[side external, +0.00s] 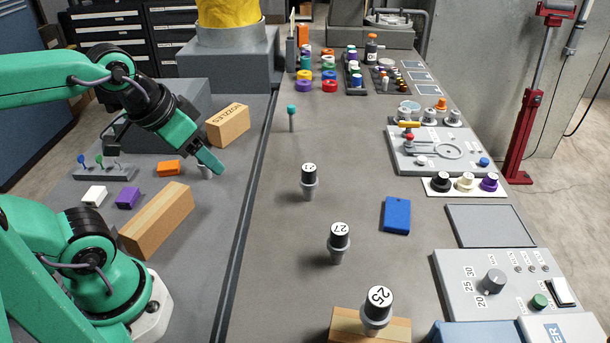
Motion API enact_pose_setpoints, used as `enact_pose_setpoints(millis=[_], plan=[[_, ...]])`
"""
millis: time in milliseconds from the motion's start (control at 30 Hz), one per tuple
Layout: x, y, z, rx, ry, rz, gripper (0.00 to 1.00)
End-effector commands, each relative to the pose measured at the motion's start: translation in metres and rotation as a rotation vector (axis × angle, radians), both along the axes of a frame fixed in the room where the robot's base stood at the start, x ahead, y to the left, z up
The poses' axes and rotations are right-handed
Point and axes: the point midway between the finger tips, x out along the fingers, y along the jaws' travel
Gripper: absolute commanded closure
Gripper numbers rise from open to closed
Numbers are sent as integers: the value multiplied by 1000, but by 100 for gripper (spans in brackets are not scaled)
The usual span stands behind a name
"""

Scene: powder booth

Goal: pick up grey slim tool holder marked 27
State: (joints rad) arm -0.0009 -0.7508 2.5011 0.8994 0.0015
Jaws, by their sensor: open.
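The grey slim tool holder marked 27 (338,243) stands upright on the grey bench, right of the dark rail and near the middle of the side external view. It has a black top with a white numbered face and a grey lower body. My gripper (208,166) is open, to the upper left of the holder, on the other side of the rail. It is well apart from the holder.
Similar holders stand behind (309,181) and in front, the front one marked 25 (377,308) over a wooden block (343,325). A blue block (396,215) lies to the right. A long wooden block (157,220) and a nozzles box (228,125) lie left of the rail.

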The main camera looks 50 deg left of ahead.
Motion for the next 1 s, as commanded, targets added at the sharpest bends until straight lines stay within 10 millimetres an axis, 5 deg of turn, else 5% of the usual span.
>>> enact_pose_setpoints(millis=[1000], plan=[[11, -8, 3, -15, 34, -4, 45]])
